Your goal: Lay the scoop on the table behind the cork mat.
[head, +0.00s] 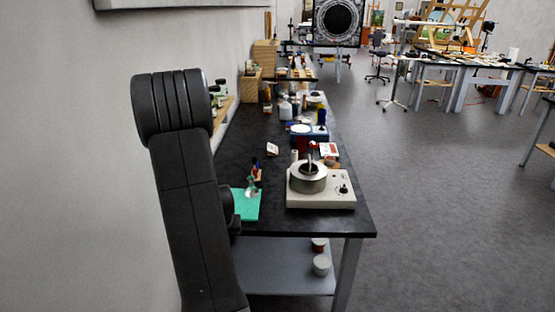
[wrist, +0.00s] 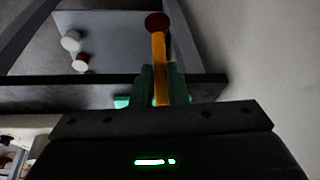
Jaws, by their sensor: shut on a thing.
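In the wrist view my gripper (wrist: 160,76) is shut on a long thing with a yellow-orange handle and a dark red round end, which I take to be the scoop (wrist: 158,58). The handle stands between the green fingers, and the round end points away from the gripper. In the head view my arm hides the gripper and the scoop. The black table (head: 268,222) runs away from me along the wall. I cannot make out a cork mat in either view; a teal-green mat (head: 247,207) lies at the table's near left, partly behind my arm.
A pale device with a round metal pot (head: 320,192) stands at the table's near right. Bottles and a blue-and-white device (head: 308,132) stand farther back. Small items stand near the green mat. A lower shelf (head: 290,280) holds small containers. Open floor lies to the right.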

